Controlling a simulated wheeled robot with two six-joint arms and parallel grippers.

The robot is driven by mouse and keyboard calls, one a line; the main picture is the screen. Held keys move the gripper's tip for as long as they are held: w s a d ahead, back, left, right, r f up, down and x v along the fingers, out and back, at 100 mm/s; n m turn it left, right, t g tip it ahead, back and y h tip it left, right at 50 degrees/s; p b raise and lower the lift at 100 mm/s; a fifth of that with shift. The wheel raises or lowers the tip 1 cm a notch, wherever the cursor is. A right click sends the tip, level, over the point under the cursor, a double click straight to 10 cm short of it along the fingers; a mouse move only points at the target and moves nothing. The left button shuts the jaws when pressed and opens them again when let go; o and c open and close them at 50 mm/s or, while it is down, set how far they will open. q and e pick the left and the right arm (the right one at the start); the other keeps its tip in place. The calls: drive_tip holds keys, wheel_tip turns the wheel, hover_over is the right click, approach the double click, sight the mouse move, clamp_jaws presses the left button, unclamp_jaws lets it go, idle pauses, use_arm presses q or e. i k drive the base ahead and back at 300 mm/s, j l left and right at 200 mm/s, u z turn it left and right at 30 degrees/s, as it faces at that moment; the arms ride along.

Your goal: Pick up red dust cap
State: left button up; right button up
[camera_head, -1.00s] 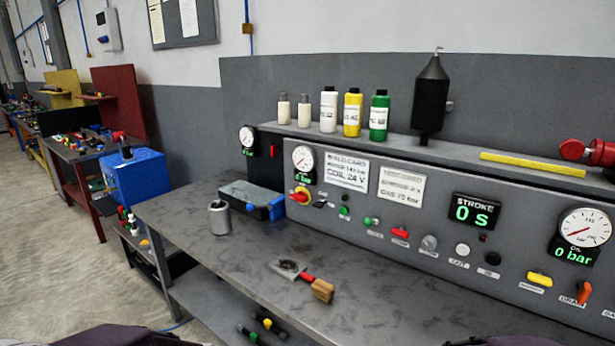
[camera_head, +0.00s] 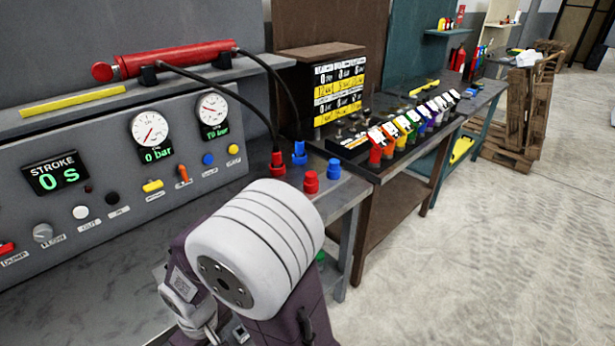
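A short red cap-like piece (camera_head: 311,182) stands upright at the right end of the grey bench; it looks like the red dust cap. Left of it a red fitting (camera_head: 278,163) has a black hose running into its top. A blue fitting (camera_head: 299,152) stands behind, with the other black hose near it. A loose blue cap-like piece (camera_head: 333,168) stands to the right of the red one. One of my arms, with a white rounded joint, fills the lower middle, in front of the bench. Neither gripper's fingers show.
The grey panel (camera_head: 110,205) with gauges and buttons stands along the back of the bench. A red cylinder (camera_head: 180,58) lies on its top shelf. A brown table (camera_head: 400,178) with coloured bins stands to the right.

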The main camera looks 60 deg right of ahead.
sight(310, 176)
drive_tip(key=z, duration=2.15)
